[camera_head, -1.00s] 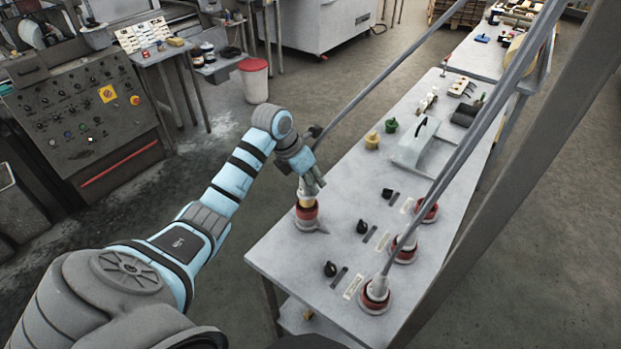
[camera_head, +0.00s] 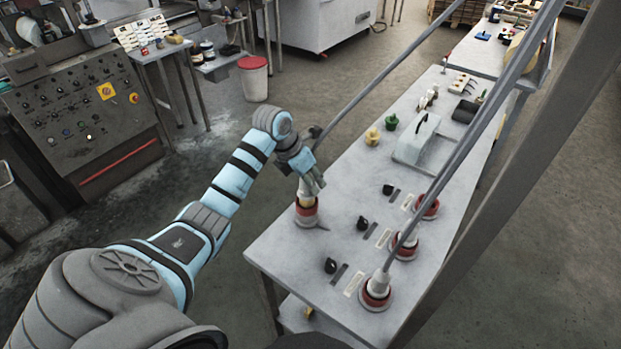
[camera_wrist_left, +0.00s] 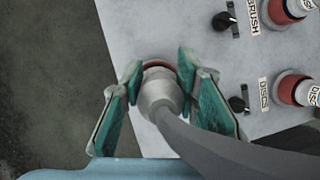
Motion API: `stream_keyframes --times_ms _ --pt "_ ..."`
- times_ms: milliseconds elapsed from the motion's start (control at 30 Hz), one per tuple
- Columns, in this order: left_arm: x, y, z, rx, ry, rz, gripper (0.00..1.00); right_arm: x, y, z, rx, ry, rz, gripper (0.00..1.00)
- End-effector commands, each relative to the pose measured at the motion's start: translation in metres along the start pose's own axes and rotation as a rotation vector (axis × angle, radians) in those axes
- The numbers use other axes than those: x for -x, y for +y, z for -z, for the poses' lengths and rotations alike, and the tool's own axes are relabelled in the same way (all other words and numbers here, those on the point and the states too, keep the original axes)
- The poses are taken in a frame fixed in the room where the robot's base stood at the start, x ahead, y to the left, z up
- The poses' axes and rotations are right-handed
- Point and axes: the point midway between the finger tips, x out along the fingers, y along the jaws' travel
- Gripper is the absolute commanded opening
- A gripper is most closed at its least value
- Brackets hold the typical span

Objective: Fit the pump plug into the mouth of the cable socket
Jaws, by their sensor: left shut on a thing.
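My left gripper (camera_head: 311,186) is shut on the pump plug, a pale grey tapered body (camera_wrist_left: 160,90) with a thick grey cable. The green finger pads (camera_wrist_left: 158,98) lie on both sides of it in the left wrist view. Directly below, the red cable socket (camera_head: 307,217) stands upright near the left edge of the grey table. A pale part of the plug (camera_head: 305,198) shows between the fingers and the socket. The red rim (camera_wrist_left: 157,65) shows behind the plug, which hides the mouth. I cannot tell how deep the plug sits. My right gripper is not in view.
Several red sockets with plugs and cables, one at the front (camera_head: 376,291), stand along the table's right side beside black knobs (camera_head: 331,265). A yellow knob (camera_head: 373,136) and a green one (camera_head: 391,122) stand farther back. Long grey cables slant up across the view.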

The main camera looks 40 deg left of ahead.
Motion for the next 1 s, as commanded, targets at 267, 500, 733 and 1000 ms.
stream_keyframes --times_ms 267,500,733,1000 --pt "-0.007 0.0 0.003 0.0 0.0 0.0 0.0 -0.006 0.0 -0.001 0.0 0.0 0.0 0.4" --pt "-0.013 0.001 0.005 0.0 0.0 0.0 0.0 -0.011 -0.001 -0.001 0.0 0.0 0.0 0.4" --pt "-0.018 0.001 0.008 0.0 0.0 0.0 0.0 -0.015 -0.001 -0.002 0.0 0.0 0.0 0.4" --pt "-0.02 0.001 0.008 0.0 0.0 0.0 0.5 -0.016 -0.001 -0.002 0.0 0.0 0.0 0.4"
